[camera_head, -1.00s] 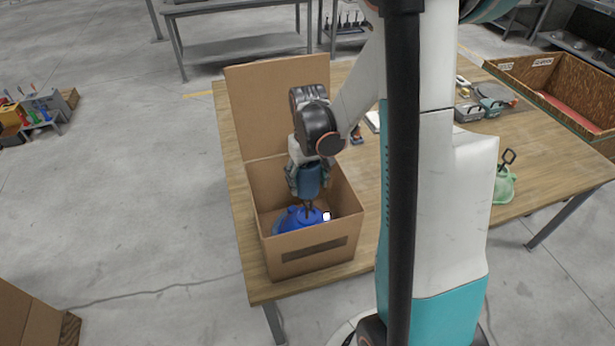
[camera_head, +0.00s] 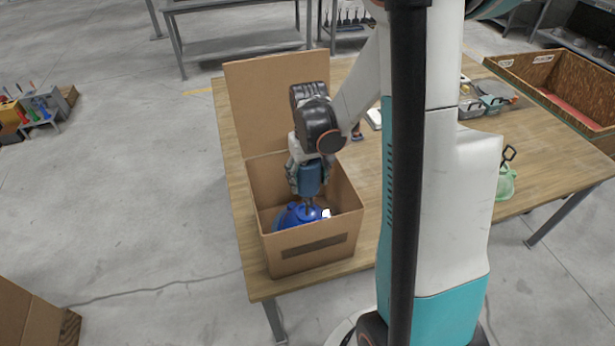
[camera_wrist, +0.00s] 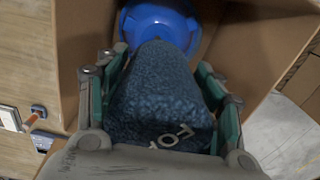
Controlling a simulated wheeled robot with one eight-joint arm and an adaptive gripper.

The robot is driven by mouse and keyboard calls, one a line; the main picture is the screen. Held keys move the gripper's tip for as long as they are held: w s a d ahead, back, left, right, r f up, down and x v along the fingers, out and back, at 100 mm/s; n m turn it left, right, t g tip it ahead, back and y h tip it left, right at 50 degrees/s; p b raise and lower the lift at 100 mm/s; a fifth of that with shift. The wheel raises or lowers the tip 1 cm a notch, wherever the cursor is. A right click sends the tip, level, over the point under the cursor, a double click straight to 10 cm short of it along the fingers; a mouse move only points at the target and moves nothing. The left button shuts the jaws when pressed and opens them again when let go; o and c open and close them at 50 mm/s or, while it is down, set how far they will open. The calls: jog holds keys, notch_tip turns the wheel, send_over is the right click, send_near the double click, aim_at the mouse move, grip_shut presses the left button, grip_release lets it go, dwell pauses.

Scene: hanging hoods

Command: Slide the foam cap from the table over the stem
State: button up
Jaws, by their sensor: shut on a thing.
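My gripper (camera_head: 307,178) points down into an open cardboard box (camera_head: 283,243) and is shut on the foam cap (camera_head: 311,183). In the wrist view the foam cap (camera_wrist: 160,95) is a speckled dark-blue block with pale lettering, held between the two finger linkages. A glossy blue hood (camera_head: 290,216) lies in the box below the cap; its rounded blue surface also shows beyond the cap in the wrist view (camera_wrist: 157,22). A short dark piece, perhaps the stem, shows between cap and hood. I cannot tell whether the cap is around it; the cap's underside is hidden.
The box has raised walls around the gripper and a tall flap (camera_head: 278,100) behind. My arm hides the table's middle.

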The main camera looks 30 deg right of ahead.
aim_at(308, 204)
jog(key=shift+f+b, duration=1)
jog(key=shift+f, duration=0.1)
jog(key=shift+f, duration=0.1)
jog(key=shift+f+b, duration=1.25)
jog(key=shift+f, duration=0.05)
jog(key=shift+f, duration=0.15)
jog(key=shift+f+b, duration=1.6)
jog(key=shift+b, duration=0.05)
jog(key=shift+f, duration=0.15)
jog(key=shift+f+b, duration=1)
jog(key=shift+b, duration=0.05)
